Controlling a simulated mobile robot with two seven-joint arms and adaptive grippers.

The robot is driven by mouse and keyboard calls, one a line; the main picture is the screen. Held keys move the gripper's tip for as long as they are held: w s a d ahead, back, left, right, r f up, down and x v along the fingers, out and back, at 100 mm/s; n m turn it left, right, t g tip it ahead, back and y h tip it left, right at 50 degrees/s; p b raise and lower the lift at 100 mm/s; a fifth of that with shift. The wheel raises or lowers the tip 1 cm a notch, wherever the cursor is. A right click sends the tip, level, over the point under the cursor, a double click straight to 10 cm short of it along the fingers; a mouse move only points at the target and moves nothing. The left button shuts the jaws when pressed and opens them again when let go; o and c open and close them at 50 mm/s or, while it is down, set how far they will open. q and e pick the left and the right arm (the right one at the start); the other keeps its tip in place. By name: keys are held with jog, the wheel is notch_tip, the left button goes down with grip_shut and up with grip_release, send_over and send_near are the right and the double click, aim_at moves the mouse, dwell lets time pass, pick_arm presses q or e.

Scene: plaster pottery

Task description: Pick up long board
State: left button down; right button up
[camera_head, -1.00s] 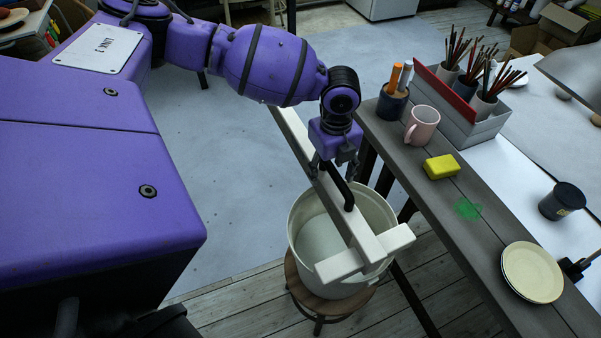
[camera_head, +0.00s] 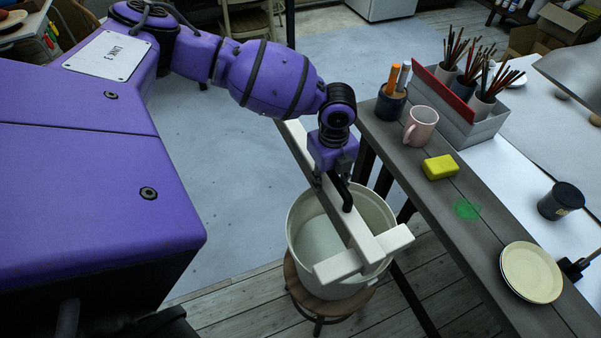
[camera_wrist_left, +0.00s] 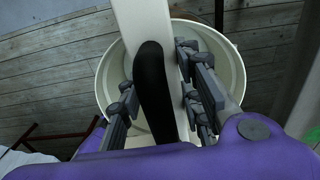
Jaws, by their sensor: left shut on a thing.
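The long board (camera_head: 352,228) is a pale white bar lying across the top of a white bucket (camera_head: 300,259). A shorter white crosspiece (camera_head: 336,268) lies at its near end. My left gripper (camera_head: 331,180) is over the board, behind the bucket's middle. My right gripper is not seen.
The bucket stands on a round wooden stool (camera_head: 320,303). To the right, a grey table holds a pink mug (camera_head: 420,125), a yellow sponge (camera_head: 440,167), plates (camera_head: 531,272) and a brush box (camera_head: 452,125). Open floor (camera_head: 220,190) lies left of the bucket.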

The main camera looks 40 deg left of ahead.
pick_arm(q)
jog(key=shift+w+r, duration=0.2)
jog(key=shift+r, duration=0.1)
